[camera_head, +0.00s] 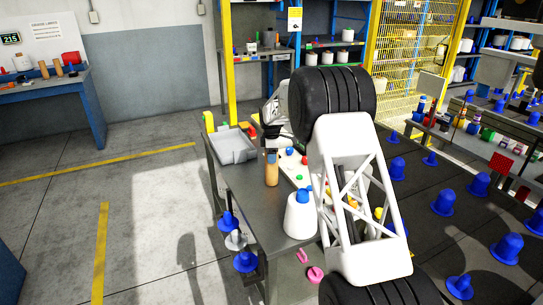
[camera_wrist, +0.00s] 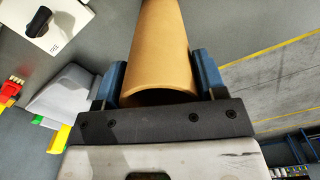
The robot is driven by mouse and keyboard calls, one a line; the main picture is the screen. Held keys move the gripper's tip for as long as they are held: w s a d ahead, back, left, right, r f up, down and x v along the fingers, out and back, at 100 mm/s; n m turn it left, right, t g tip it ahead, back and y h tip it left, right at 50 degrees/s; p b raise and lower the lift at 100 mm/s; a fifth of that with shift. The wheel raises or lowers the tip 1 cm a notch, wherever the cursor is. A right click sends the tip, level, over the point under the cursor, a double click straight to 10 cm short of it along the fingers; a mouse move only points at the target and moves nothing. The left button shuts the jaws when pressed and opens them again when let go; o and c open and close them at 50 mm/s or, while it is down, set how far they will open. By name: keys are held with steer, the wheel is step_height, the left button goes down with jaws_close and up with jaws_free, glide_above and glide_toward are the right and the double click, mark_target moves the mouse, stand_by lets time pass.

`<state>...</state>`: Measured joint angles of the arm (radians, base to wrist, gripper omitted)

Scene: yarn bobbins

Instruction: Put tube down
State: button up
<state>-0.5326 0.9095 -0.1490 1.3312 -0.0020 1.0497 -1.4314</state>
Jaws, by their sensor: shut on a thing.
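My gripper (camera_wrist: 160,82) shows in the wrist view with its two blue fingers closed on either side of a tan tube (camera_wrist: 163,45). The tube's near open end sits between the fingers, and its body runs away toward the top edge of the picture. Its far end is cut off there. In the head view a tan tube (camera_head: 271,174) with a dark blue part at its top is upright over the grey bench (camera_head: 247,197). I cannot tell whether its foot touches the bench. My arm hides much of the bench there.
A grey tray (camera_head: 234,147) lies at the bench's far left. A white cone with a blue tip (camera_head: 299,217) stands right of the tube. Blue and white bobbins (camera_head: 237,240) hang at the bench's left side. Open floor lies to the left.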

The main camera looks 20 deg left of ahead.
steer(key=shift+f, duration=0.1)
steer(key=o, duration=1.2)
steer(key=shift+c, duration=0.2)
step_height(320, 180, up, 12)
stand_by(0.8)
